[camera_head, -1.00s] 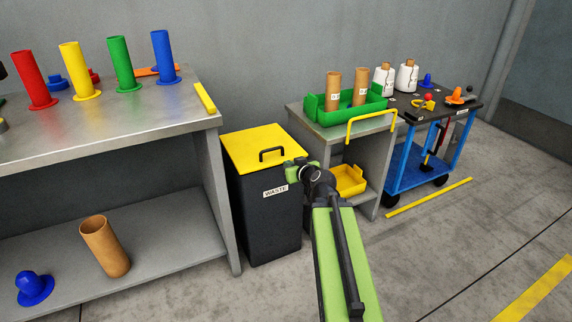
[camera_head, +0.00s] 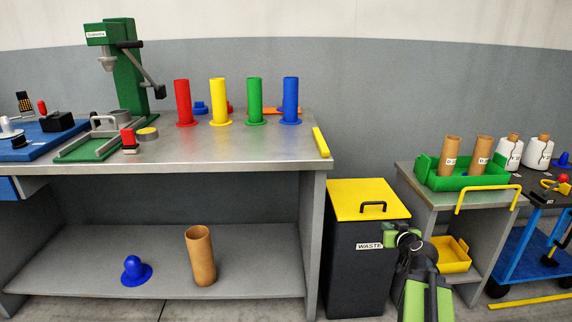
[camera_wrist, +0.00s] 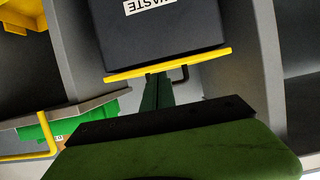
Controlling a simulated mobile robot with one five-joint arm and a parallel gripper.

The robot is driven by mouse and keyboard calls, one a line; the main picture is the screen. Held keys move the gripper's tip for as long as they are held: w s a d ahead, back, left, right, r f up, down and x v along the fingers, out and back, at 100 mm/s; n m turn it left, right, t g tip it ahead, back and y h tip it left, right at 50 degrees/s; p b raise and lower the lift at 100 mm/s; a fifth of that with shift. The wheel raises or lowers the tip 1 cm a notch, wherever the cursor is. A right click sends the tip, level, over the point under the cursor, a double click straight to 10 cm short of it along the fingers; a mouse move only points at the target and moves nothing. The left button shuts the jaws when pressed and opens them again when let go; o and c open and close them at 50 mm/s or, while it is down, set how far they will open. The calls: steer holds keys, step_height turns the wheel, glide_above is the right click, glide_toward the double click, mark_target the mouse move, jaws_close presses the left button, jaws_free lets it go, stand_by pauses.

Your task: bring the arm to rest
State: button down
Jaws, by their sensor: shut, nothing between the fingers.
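My arm (camera_head: 427,300) reaches up from the bottom right in the head view. It ends in my green and black gripper (camera_head: 389,231), in front of the right side of the dark waste bin (camera_head: 352,270). In the wrist view the dark green fingers (camera_wrist: 154,92) are together with nothing between them. They overlap the edge of the bin's yellow lid (camera_wrist: 170,64) in that picture; I cannot tell whether they touch it. The bin's label shows at the top of the wrist view.
A steel bench (camera_head: 235,150) with coloured posts stands left. A brown tube (camera_head: 200,257) and a blue piece (camera_head: 134,271) are on its lower shelf. Right of the bin is a small table with a green tray (camera_head: 462,178), then a blue cart (camera_head: 520,250).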

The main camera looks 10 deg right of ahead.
steer(key=w+a+f+n+g+y, duration=0.2)
steer(key=a+f+n+y, duration=0.1)
steer(key=a, duration=1.2)
steer(key=w+a+f+n+g+y, duration=0.1)
steer(key=w+a+f+n+y, duration=0.15)
steer(key=a, duration=1.25)
steer(key=s+a+f+g, duration=0.6)
steer(key=s+a+f, duration=0.1)
steer(key=s, duration=0.2)
steer(key=s+d+f+m+g+h, duration=0.25)
steer(key=s+d+m+g, duration=0.2)
steer(key=s, duration=0.45)
step_height(320, 180, up, 38)
steer(key=n+p, duration=0.1)
steer(key=p, duration=3.7)
steer(key=shift+w+a+h, duration=0.2)
steer(key=shift+a+h, duration=0.2)
steer(key=shift+r, duration=0.1)
